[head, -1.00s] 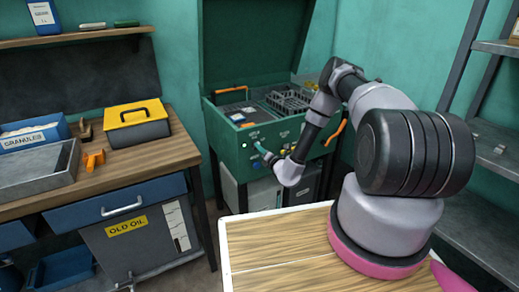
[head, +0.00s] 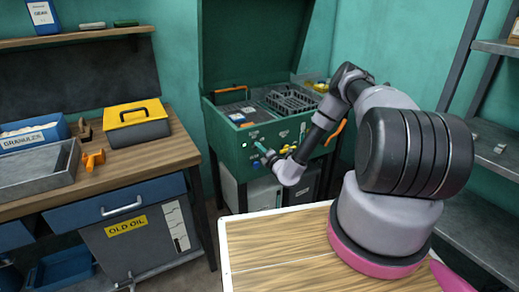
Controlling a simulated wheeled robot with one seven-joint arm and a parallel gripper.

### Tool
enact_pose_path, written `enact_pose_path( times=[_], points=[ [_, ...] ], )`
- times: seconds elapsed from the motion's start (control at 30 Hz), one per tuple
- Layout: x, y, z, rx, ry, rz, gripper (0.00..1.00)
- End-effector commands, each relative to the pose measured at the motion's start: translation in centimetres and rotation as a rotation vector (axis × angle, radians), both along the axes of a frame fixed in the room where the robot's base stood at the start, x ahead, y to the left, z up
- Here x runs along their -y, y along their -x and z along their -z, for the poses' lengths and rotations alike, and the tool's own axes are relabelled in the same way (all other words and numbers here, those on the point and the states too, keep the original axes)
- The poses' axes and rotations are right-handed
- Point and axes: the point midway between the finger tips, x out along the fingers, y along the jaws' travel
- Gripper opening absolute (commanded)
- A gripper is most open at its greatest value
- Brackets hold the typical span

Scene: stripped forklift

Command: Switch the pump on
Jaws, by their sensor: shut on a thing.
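The green parts washer (head: 228,152) stands against the back wall with its lid raised. Its front panel carries several small controls and labels, and a small white light (head: 244,146) shows at its left. My gripper (head: 261,149), with teal fingertips, is at the middle of this panel. It is shut on a small control there, which looks like the pump switch; the fingers hide it, so its position cannot be told. A yellow knob (head: 284,150) shows just right of my gripper.
A wire basket (head: 290,100) sits in the washer's top. An orange handle (head: 336,132) sticks out at its right side. A workbench with a yellow-lidded toolbox (head: 135,115) stands left. A wooden top (head: 280,240) lies in front, below my arm.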

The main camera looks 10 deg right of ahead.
Motion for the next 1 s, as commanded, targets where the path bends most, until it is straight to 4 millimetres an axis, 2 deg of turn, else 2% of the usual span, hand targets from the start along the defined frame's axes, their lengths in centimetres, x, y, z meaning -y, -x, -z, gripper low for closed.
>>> enact_pose_path(
  times=[0.2,0.23,0.27,0.3,0.67,0.77,1.0],
  points=[
    [0.1,0.0,0.1,-0.002,0.000,0.002,0.00],
    [0.1,0.0,0.1,-0.002,0.000,0.002,0.24],
    [0.1,0.0,0.1,-0.002,0.000,0.002,0.35],
    [0.1,0.0,0.1,-0.002,0.000,0.002,0.42],
    [0.2,0.4,0.1,-0.002,0.000,0.002,0.42],
    [0.5,1.4,0.1,-0.002,-0.001,0.001,0.42],
    [2.1,6.1,0.2,-0.005,-0.002,0.003,0.42]
  ],
)
